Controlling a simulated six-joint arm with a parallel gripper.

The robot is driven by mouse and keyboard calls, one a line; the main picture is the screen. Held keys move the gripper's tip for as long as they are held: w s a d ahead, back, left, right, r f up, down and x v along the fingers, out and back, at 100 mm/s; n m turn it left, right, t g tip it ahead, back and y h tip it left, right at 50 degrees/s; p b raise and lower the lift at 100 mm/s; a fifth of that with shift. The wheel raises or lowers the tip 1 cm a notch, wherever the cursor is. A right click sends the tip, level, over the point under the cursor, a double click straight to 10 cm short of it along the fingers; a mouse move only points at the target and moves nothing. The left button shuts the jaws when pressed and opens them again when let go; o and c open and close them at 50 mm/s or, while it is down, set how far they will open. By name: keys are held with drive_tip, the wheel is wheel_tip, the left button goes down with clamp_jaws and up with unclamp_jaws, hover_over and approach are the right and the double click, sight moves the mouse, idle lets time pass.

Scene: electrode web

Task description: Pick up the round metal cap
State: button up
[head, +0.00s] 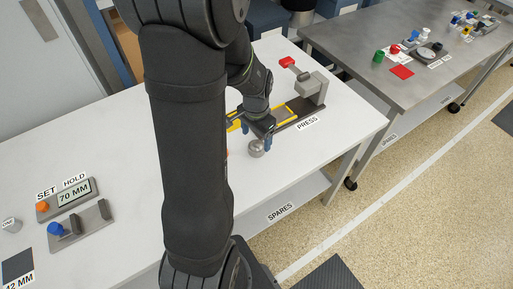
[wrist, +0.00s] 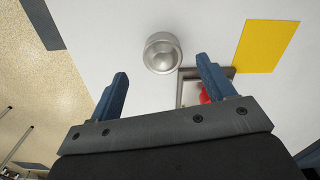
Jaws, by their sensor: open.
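The round metal cap (head: 257,148) is a small silvery piece on the white table, just in front of my gripper (head: 259,137) in the head view. In the wrist view the cap (wrist: 163,52) stands on the white surface with a rounded, shiny top. It lies just beyond and between the blue fingertips of my gripper (wrist: 162,70). The fingers are apart with nothing between them, and I see no contact with the cap. My arm hides part of the table in the head view.
The press (head: 310,88) with a red-topped lever stands behind the gripper. A yellow patch (wrist: 267,46) and a grey-framed part with something red (wrist: 205,96) lie right of the cap. A 70 MM display (head: 75,193) is at left. The table's front edge is near the cap.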

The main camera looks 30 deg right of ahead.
sight(257, 145)
drive_tip(key=shift+w+d+f, duration=0.15)
drive_tip(key=shift+d+f, duration=0.05)
drive_tip(key=shift+f, duration=1.2)
drive_tip(key=shift+w+d+f, duration=0.1)
drive_tip(key=shift+d+f, duration=0.05)
drive_tip(key=shift+f, duration=1.2)
drive_tip(key=c, duration=1.1)
